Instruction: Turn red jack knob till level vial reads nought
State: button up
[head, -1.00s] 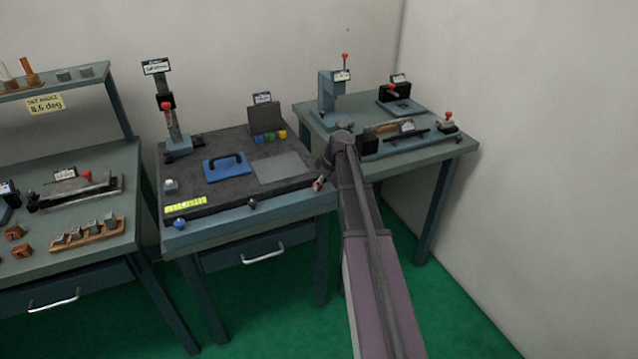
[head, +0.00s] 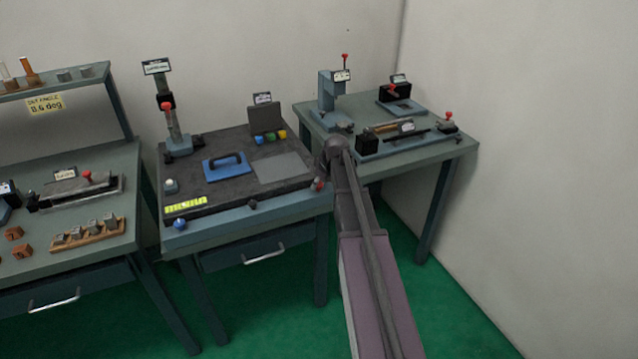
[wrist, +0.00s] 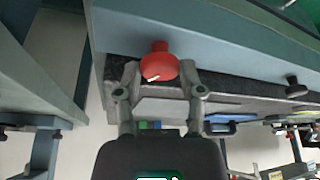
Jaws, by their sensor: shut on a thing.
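The red jack knob (wrist: 160,66) is at the front right corner of the dark granite plate, with a pale pointer mark on its face. In the head view the red knob (head: 319,184) shows small beside my arm. My gripper (wrist: 160,74) has its two fingers on either side of the knob and is shut on it. The level vial is probably the yellow-green strip (head: 186,206) at the plate's front left; its reading is too small to make out.
A dark knob (head: 252,204) and a blue knob (head: 179,224) sit along the plate's front edge. A blue block with a handle (head: 227,166) rests on the plate (head: 216,203). A second bench (head: 456,146) stands close on the right.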

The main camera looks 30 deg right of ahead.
jog(key=shift+s+a+m+h, duration=0.1)
jog(key=shift+m+h, duration=0.7)
jog(key=shift+m, duration=1.4)
jog(key=o, duration=0.9)
jog(key=shift+n, duration=0.4)
